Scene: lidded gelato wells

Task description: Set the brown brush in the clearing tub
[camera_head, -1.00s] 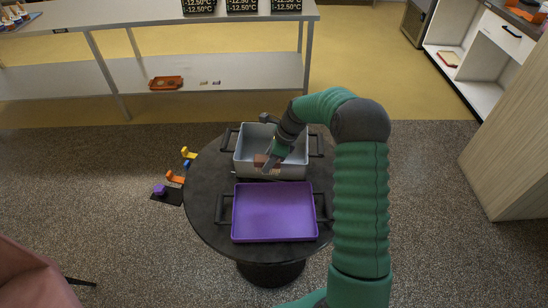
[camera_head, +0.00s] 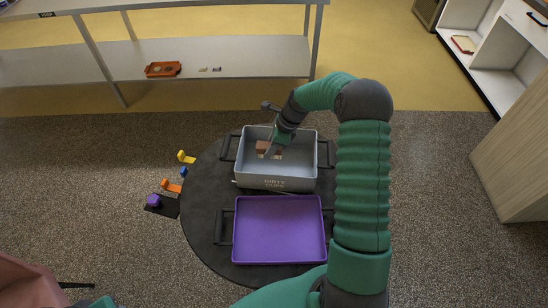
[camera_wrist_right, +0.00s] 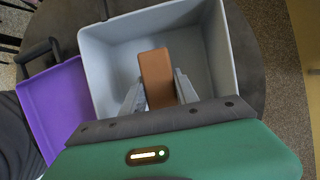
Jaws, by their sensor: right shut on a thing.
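The brown brush (camera_head: 264,147), a brown block with pale parts beneath it, is at the grey clearing tub (camera_head: 305,180), within its outline in both views. My right gripper (camera_head: 270,151) reaches over the tub from the right and is shut on the brush. In the right wrist view the brush (camera_wrist_right: 156,70) stands between the two grey fingers (camera_wrist_right: 157,95), above the tub's floor. I cannot tell whether it touches the floor. The tub has dark side handles and lettering on its near wall. My left gripper is not in view.
A purple tray (camera_head: 280,230) sits directly in front of the tub on the dark round table (camera_head: 205,205). Small yellow, blue, orange and purple items (camera_head: 153,201) are at the table's left edge. A shelf unit (camera_head: 240,52) stands behind.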

